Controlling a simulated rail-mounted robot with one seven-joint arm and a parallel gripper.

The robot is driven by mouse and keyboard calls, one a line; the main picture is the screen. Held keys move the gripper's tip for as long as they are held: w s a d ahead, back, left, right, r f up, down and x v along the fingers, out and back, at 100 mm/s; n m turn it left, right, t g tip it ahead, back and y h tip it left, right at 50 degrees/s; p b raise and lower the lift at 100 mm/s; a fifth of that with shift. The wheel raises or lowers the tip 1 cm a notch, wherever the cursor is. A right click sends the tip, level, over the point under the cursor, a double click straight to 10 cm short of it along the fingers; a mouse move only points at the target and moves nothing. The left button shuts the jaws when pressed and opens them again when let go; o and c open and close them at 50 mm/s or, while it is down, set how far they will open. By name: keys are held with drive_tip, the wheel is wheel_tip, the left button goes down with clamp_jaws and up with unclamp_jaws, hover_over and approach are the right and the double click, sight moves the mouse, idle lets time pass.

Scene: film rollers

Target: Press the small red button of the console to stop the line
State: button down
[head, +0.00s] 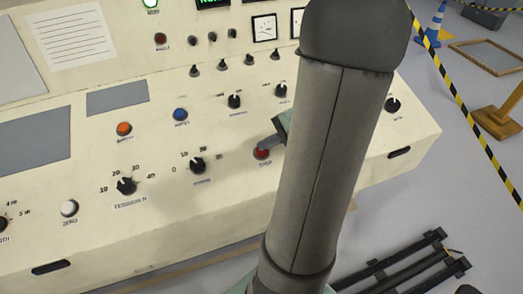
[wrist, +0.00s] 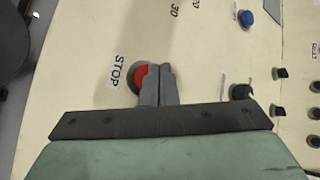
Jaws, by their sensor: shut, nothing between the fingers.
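The cream console (head: 240,200) carries a red button (head: 262,154) labelled STOP. My gripper (head: 265,146) is shut and empty, with its fingertips right at this button in the head view. In the wrist view the red button (wrist: 139,76) shows to the left of the closed fingertips (wrist: 159,68), which cover its right part. The fingers overlap the button in the picture; whether they touch it I cannot tell. A darker red button or lamp (head: 160,39) sits on the console's upright back panel. My arm hides the console's right middle part.
An orange button (head: 124,128), a blue button (head: 180,114), a white button (head: 69,208) and several black knobs stand on the console. A black knob (wrist: 241,92) is right of my fingers in the wrist view. Striped tape (head: 460,105) and a dark metal frame (head: 400,265) are beyond the console.

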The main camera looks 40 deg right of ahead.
drive_tip(key=shift+w+f, duration=0.1)
drive_tip(key=shift+f, duration=0.2)
drive_tip(key=shift+w+f+b, duration=0.1)
drive_tip(key=shift+f+b, duration=0.4)
drive_tip(key=shift+b, duration=0.25)
idle(0.4)
drive_tip(key=shift+r, duration=0.15)
drive_tip(key=shift+s+r+p, duration=0.2)
drive_tip(key=shift+r+p, duration=0.3)
drive_tip(key=shift+r, duration=0.25)
drive_tip(key=r+p, duration=0.1)
drive_tip(key=r, duration=0.1)
drive_tip(key=s+r+p, duration=0.1)
drive_tip(key=r+p, duration=0.1)
drive_tip(key=r, duration=0.1)
drive_tip(key=shift+a, duration=0.2)
drive_tip(key=shift+a, duration=0.1)
idle(0.8)
